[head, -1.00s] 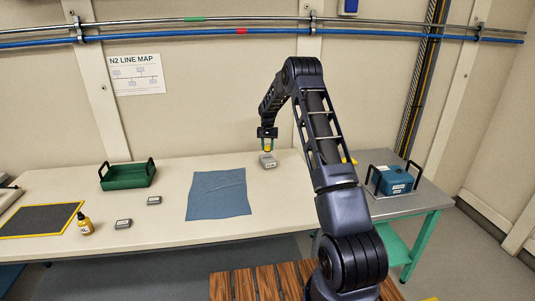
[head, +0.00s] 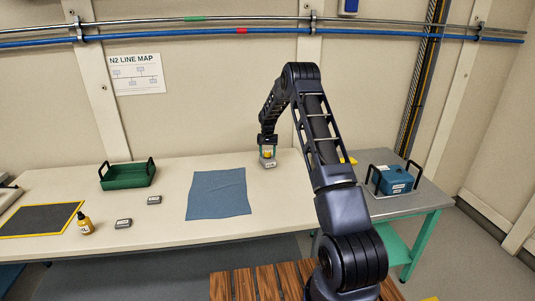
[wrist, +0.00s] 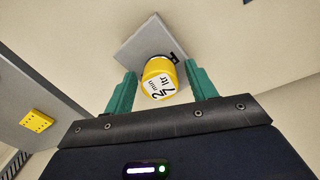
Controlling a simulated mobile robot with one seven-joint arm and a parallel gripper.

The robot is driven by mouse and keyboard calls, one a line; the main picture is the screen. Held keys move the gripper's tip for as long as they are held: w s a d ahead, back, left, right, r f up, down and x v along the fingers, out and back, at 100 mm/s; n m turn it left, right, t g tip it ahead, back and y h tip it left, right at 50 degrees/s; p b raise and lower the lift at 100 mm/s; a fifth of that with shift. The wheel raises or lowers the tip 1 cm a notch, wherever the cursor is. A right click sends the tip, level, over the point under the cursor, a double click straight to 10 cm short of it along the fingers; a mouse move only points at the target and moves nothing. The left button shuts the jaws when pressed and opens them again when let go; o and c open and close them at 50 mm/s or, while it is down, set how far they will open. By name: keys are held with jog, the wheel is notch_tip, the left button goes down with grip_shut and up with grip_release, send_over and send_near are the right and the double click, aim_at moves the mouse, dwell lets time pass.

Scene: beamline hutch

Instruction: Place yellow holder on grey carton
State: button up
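The yellow holder (head: 268,154) is a small round yellow piece with a white label. In the wrist view the holder (wrist: 158,80) stands between my green fingertips, over the grey carton (wrist: 140,42). In the head view the carton (head: 270,164) lies on the pale bench, directly under the holder, which appears to rest on it. My gripper (head: 268,151) is lowered around the holder. In the wrist view my gripper (wrist: 161,72) is open, with a narrow gap on each side of the holder. The exact contact underneath is hidden.
A blue cloth (head: 217,195) lies left of the carton. A blue case (head: 396,181) stands on the grey table at right.

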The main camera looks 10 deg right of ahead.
aim_at(268, 151)
jog(key=shift+r, duration=0.1)
notch_tip(268, 151, up, 12)
jog(key=s+d+r+n+t, duration=0.1)
jog(key=s+d+r+t, duration=0.15)
jog(key=s+r, duration=2.35)
jog(key=s+d+r+n, duration=0.1)
jog(key=s+d, duration=0.1)
jog(key=s, duration=1.8)
jog(key=s+f+t, duration=0.1)
jog(key=s+f, duration=0.1)
jog(key=s, duration=0.6)
jog(key=s+f+n+t, duration=0.1)
jog(key=s+f, duration=0.1)
jog(key=s, duration=0.5)
jog(key=shift+s+d+f, duration=0.25)
jog(key=shift+s+f, duration=0.1)
